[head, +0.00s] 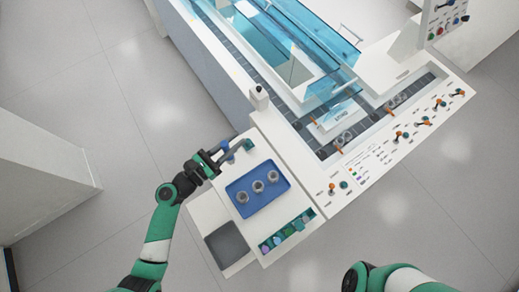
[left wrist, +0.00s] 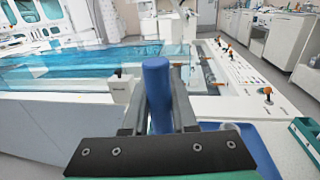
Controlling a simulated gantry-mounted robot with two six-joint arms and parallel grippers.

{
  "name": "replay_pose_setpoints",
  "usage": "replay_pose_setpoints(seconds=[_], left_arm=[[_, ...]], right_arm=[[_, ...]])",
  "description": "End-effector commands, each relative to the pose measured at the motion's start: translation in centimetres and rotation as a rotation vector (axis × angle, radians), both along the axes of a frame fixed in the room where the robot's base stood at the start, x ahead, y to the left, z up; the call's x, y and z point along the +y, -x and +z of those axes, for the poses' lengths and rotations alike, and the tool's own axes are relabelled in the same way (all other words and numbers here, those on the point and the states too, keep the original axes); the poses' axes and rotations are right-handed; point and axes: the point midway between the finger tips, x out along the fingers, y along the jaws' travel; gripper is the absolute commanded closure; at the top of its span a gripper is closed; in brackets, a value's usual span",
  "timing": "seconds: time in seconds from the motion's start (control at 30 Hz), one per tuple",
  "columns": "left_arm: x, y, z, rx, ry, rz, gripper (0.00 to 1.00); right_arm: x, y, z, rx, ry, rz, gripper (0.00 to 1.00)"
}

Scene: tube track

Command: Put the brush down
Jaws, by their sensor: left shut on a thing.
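My left gripper (head: 224,152) is shut on a blue brush handle (left wrist: 157,95), seen upright between the two fingers in the left wrist view. In the head view the brush (head: 247,144) is a small blue piece at the gripper's tip, above the upper left end of the white side table (head: 207,214). Whether the brush touches the table cannot be told. Its lower end is hidden in the wrist view. My right arm shows at the bottom of the head view, but its gripper is out of frame.
A blue tray (head: 242,209) with several round metal pieces lies close to the gripper. A grey bin (head: 227,245) and a green box (head: 287,231) of coloured items stand nearby. The track machine with blue clear covers (head: 300,40) and orange knobs lies beyond.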

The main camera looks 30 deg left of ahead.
Motion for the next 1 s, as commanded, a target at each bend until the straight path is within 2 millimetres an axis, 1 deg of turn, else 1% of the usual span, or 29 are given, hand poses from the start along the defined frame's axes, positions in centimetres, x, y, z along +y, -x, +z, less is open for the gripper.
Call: replay_pose_setpoints(seconds=[0.03,0.1,0.17,0.2,0.27,0.3,0.4,0.43,0.53,0.63,0.87,0.97,1.0], left_arm=[[0.7,-1.1,-0.5,-0.001,0.000,0.004,1.00],[1.8,-2.9,-0.9,-0.003,-0.001,0.011,1.00],[3.1,-4.6,-0.9,-0.004,-0.003,0.018,1.00],[4.0,-5.8,-0.8,-0.005,-0.003,0.025,1.00],[5.6,-7.7,-0.2,-0.007,-0.003,0.036,1.00],[6.7,-8.9,0.4,-0.007,-0.004,0.046,1.00],[9.2,-11.2,2.5,-0.008,-0.006,0.070,1.00],[9.8,-11.7,3.1,-0.007,-0.005,0.076,1.00],[10.9,-12.5,5.0,-0.006,-0.004,0.088,1.00],[11.5,-12.8,5.7,-0.002,-0.002,0.095,1.00],[11.6,-12.7,5.7,0.000,0.000,0.098,1.00],[11.2,-12.0,5.2,0.001,0.001,0.098,1.00],[10.9,-11.4,4.9,0.002,0.000,0.097,1.00]], right_arm=[[0.0,0.0,-0.2,0.000,0.001,-0.001,0.50],[0.0,0.0,-0.5,0.000,0.000,-0.001,0.50],[0.0,0.0,-0.8,0.000,0.000,-0.001,0.50],[0.0,0.0,-0.9,0.000,0.000,-0.001,0.50],[0.0,0.0,-1.2,0.000,0.000,-0.001,0.50],[0.0,0.0,-1.4,0.000,0.000,-0.001,0.50],[0.0,0.0,-1.8,0.000,0.000,-0.001,0.50],[0.0,0.0,-1.9,0.000,0.000,-0.001,0.50],[0.0,0.0,-2.0,0.000,0.000,-0.001,0.50],[0.0,0.0,-2.0,0.000,0.000,-0.001,0.50],[0.0,0.0,-2.0,0.000,0.000,-0.001,0.50],[0.0,0.0,-2.1,0.000,0.000,-0.001,0.50],[0.0,0.0,-2.1,0.000,0.000,-0.001,0.50]])
